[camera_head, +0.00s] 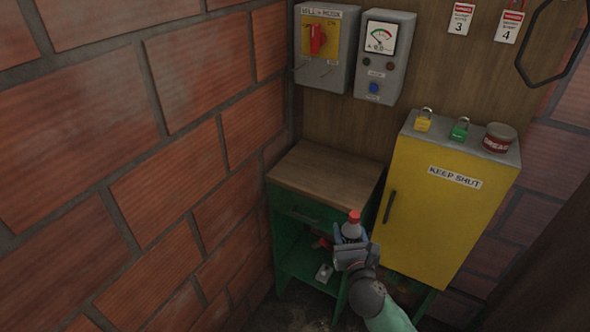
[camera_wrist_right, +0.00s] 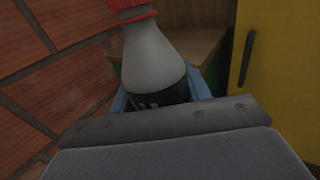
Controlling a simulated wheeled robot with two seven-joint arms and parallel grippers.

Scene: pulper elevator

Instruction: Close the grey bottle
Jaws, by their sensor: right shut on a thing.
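The grey bottle (camera_head: 351,231) is held upright or nearly so in front of the green cabinet. A red cap (camera_head: 354,216) shows at its top in the head view. The bottle (camera_wrist_right: 153,62) fills the middle of the right wrist view, with its red top (camera_wrist_right: 127,5) cut off by the upper edge. My right gripper (camera_head: 350,243) is shut on the bottle's lower body. Its blue fingers show on both sides of the bottle in the wrist view. I cannot tell whether the cap is seated fully. My left gripper is not in view.
A green cabinet with a wooden top (camera_head: 325,176) stands in the corner. A yellow cabinet (camera_head: 430,205) beside it carries padlocks (camera_head: 459,129) and a red tin (camera_head: 498,138). A switch box (camera_head: 325,45) and gauge box (camera_head: 383,55) hang above. The wooden top is clear.

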